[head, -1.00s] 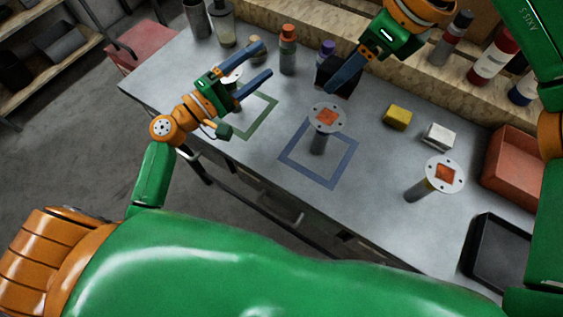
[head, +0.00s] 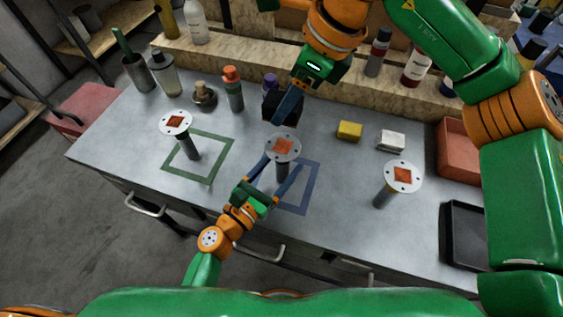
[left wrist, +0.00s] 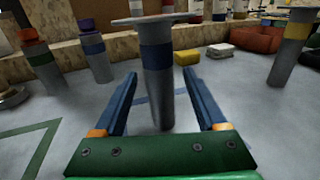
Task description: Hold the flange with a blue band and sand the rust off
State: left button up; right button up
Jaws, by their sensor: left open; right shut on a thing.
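The flange with a blue band (left wrist: 156,58) stands upright between the two fingers of my left gripper (left wrist: 165,92). In the head view this flange (head: 283,149) shows a round pale plate with an orange-brown rust patch on top, at the blue outlined square (head: 305,195). My left gripper (head: 282,168) is open, one finger on each side of the stem. Whether either finger touches it I cannot tell. My right gripper (head: 288,102) is shut on a black block (head: 270,106), behind the flange; the block partly hides behind the finger.
A second flange (head: 176,123) stands by the green outlined square (head: 215,160). A third flange (head: 403,177), with a yellow band (left wrist: 298,30), stands to the right. Yellow (head: 349,131) and white (head: 391,140) blocks lie behind. Bottles line the back; a black tray (head: 447,235) is at right.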

pick_arm(q)
jog(key=shift+w+d, duration=0.25)
jog(key=shift+w, duration=0.15)
grip_shut()
